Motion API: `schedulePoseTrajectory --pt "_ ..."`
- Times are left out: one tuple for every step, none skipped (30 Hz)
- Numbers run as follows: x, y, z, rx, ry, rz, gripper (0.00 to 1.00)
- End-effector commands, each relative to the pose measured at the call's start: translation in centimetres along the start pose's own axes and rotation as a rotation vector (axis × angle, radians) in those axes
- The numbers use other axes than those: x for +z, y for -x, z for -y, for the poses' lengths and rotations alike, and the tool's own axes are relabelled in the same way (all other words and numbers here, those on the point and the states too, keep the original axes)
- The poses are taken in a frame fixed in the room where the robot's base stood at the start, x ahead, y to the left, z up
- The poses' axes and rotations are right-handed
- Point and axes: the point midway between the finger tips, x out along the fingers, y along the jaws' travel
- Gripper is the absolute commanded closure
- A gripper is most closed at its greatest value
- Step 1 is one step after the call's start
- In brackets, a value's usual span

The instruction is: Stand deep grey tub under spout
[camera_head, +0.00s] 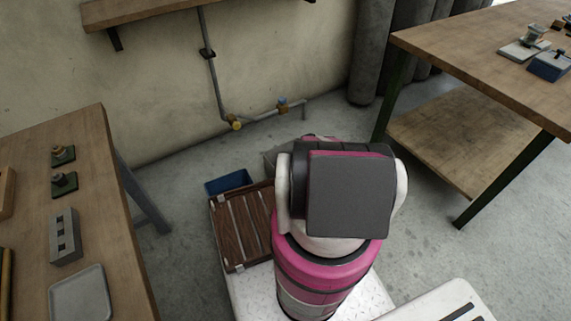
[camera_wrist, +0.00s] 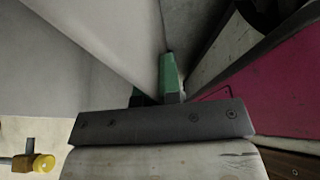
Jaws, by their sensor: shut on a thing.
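My gripper (camera_wrist: 160,88) has green fingers, shut on the wall of the grey tub (camera_wrist: 90,45), whose pale grey side fills much of the wrist view. In the head view only a small part of the tub (camera_head: 275,156) shows beside my arm, and my gripper is hidden behind the arm. The spout (camera_head: 304,112) is the bent grey pipe end low by the wall, just beyond my arm. The tub's base and its exact place relative to the spout are hidden.
The pipe carries a yellow-capped valve (camera_head: 237,125) and a blue-capped one (camera_head: 282,102). A blue tub (camera_head: 229,183) and a slatted wooden crate (camera_head: 242,228) are left of my arm. Workbenches stand left (camera_head: 100,215) and right (camera_head: 450,60). Grey rolls (camera_head: 372,50) stand by the wall.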

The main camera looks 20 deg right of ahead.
Motion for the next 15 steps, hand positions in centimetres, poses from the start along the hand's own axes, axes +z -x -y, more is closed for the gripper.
schedulePoseTrajectory --pt "0.2 0.0 0.4 0.001 0.000 0.000 1.00" --pt "0.3 0.0 0.5 0.001 0.000 0.000 1.00" --pt "0.4 0.0 0.6 0.001 0.001 0.000 1.00" --pt "0.5 0.0 0.6 0.001 0.001 0.000 1.00" --pt "0.5 0.0 0.5 0.001 0.001 0.000 1.00" --pt "0.6 0.0 0.3 0.001 0.002 0.000 1.00" --pt "0.6 0.0 0.1 0.001 0.002 0.000 1.00" --pt "0.6 0.0 -0.2 0.001 0.002 0.000 1.00" --pt "0.6 -0.1 -0.6 0.001 0.001 0.000 1.00" --pt "0.6 -0.1 -0.9 0.001 0.001 0.000 1.00" --pt "0.6 -0.1 -1.3 0.001 0.001 0.000 1.00" --pt "0.6 -0.1 -1.8 0.001 0.001 0.000 1.00" --pt "0.6 -0.1 -2.2 0.001 0.002 0.000 1.00" --pt "0.6 -0.1 -2.6 0.001 0.002 0.000 1.00" --pt "0.6 -0.1 -3.1 0.001 0.002 0.000 1.00"
